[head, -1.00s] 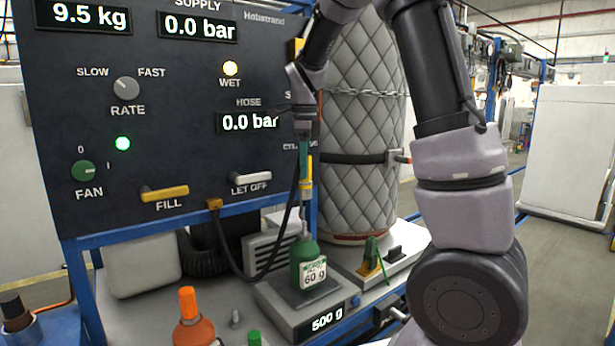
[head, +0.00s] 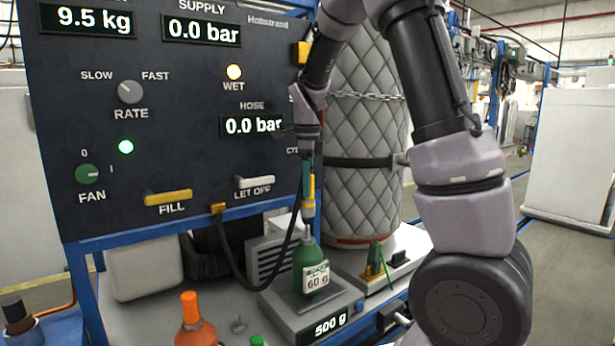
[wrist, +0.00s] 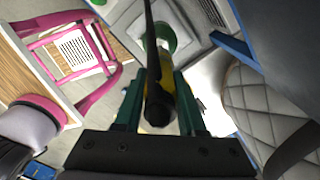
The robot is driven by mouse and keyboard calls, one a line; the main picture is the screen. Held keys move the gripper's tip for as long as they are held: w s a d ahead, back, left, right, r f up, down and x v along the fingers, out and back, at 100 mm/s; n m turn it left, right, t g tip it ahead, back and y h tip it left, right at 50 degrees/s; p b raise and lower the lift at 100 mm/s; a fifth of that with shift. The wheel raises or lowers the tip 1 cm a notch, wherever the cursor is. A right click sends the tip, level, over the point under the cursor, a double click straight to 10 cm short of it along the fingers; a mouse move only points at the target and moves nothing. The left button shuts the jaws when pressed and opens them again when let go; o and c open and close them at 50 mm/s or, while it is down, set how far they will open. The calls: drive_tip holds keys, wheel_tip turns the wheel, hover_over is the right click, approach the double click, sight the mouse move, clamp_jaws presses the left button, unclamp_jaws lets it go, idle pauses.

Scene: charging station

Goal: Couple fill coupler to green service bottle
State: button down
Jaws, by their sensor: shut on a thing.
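The green service bottle (head: 310,258), with a white 60 g label, stands on the scale (head: 284,318) under the panel; the scale reads 500 g. My gripper (head: 307,178) is above it, its teal fingers shut on the yellow and black fill coupler (head: 309,198). The coupler points down at the bottle's neck, and its lower end is at or very near the grey valve on top. I cannot tell whether they are joined. In the wrist view, the coupler (wrist: 158,98) sits between the fingers (wrist: 158,108) and partly hides the green bottle (wrist: 158,36).
A black hose (head: 244,284) loops from the panel. An orange bottle (head: 191,325) stands front left. A quilted cylinder (head: 363,190) with a chain stands close behind the gripper at right. A green and yellow item (head: 375,264) is right of the scale. The hose display (head: 252,126) reads 0.0 bar.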

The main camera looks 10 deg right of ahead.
sight(308, 208)
drive_tip(key=shift+f, duration=0.8)
drive_tip(key=shift+f, duration=2.6)
idle(0.5)
drive_tip(key=shift+c, duration=2.1)
unclamp_jaws()
wheel_tip(308, 208, up, 11)
drive_tip(key=shift+f, duration=0.2)
